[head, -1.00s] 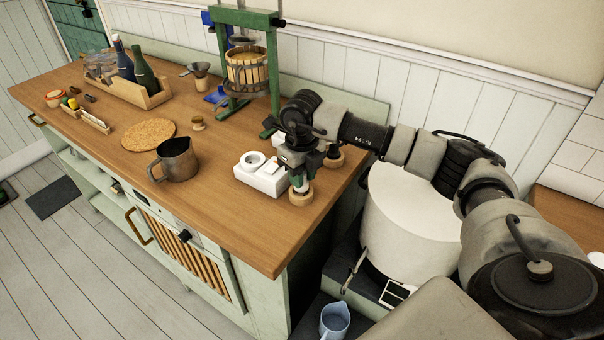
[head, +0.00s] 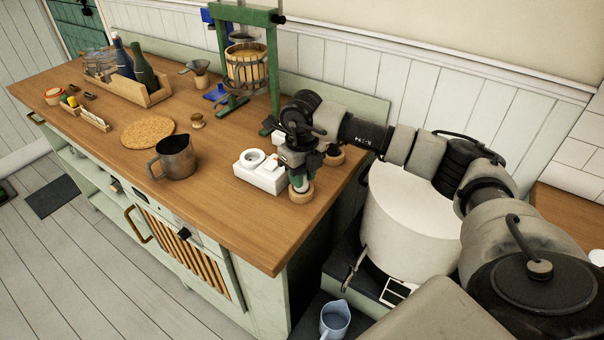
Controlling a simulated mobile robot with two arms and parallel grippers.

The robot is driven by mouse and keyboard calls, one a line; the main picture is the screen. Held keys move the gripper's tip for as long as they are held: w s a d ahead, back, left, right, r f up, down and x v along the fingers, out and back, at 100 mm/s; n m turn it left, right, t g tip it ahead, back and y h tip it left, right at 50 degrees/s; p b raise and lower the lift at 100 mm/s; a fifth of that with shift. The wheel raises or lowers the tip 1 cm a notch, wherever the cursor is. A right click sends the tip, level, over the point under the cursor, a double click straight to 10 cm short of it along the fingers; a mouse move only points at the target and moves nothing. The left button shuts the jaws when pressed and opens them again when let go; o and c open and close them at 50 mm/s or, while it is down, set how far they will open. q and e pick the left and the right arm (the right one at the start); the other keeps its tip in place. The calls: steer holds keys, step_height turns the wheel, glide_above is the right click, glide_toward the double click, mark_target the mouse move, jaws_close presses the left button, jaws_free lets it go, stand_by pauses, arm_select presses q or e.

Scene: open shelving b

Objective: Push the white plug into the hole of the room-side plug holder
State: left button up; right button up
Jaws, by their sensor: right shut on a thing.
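The room-side plug holder (head: 301,195) is a round, light wooden piece standing near the right end of the counter. My right gripper (head: 298,174) points down over it, shut on the white plug (head: 299,187). Only a little of the plug shows between the fingers and the holder. The plug's lower end is at the holder's top; how deep it sits in the hole cannot be seen. A second wooden holder (head: 335,156) stands nearer the wall, partly behind my gripper. My left gripper is not in view.
A white block with a round ring on top (head: 260,177) stands close to the left of my right gripper. A dark metal jug (head: 177,158), a cork mat (head: 148,132) and a green-framed press (head: 246,65) stand farther off. The counter's front is clear.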

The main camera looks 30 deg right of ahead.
steer(key=shift+f+b, duration=0.45)
steer(key=shift+f, duration=0.1)
stand_by(0.6)
stand_by(0.4)
steer(key=o, duration=1.3)
steer(key=shift+r, duration=0.1)
steer(key=shift+r+p, duration=2.35)
steer(key=shift+r, duration=1.1)
steer(key=shift+f, duration=0.1)
